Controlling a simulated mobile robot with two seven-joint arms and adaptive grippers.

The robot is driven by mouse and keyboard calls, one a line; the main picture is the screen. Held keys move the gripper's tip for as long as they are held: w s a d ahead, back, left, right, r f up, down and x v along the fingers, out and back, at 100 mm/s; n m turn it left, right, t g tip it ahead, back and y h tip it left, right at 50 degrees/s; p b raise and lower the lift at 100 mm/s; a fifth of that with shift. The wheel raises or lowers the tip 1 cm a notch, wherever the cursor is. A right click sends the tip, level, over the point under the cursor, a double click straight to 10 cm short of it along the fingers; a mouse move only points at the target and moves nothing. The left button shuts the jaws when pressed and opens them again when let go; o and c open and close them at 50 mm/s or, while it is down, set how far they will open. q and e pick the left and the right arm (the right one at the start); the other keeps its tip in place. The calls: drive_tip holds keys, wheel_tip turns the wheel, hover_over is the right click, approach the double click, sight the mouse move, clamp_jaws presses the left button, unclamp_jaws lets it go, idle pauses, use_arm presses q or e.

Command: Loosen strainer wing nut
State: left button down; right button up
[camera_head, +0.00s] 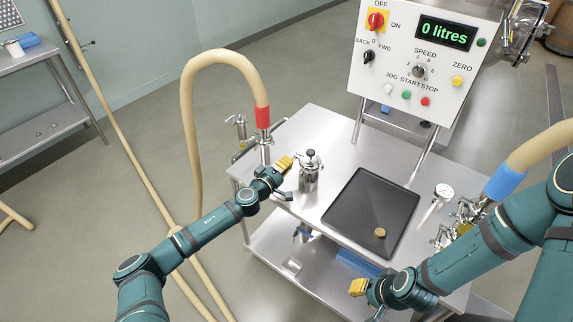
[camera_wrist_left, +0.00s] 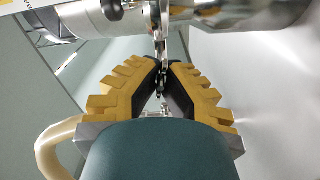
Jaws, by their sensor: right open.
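The strainer (camera_head: 309,178) is a small upright steel cylinder with a dark knob on top, standing on the steel cart. My left gripper (camera_head: 287,163) is at its left side. In the left wrist view, the yellow-padded fingers of that gripper (camera_wrist_left: 161,66) come together on a thin upright metal piece, which looks like the wing nut (camera_wrist_left: 159,40). A steel cylinder body lies across the top of that view. The wing nut is hidden by the fingers in the head view. My right gripper (camera_head: 358,287) is open at the front edge of the cart, away from the strainer.
A black tray (camera_head: 352,204) on the cart holds a small brass-coloured round piece (camera_head: 380,232). A hose with a red end (camera_head: 263,117) rises behind the left gripper. The control box (camera_head: 430,50) reads 0 litres. A gauge (camera_head: 444,191) and fittings stand at right.

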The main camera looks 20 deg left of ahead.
use_arm(q)
drive_tip(key=c, duration=1.2)
unclamp_jaws()
drive_tip(key=shift+o, duration=0.2)
drive_tip(key=v, duration=1.2)
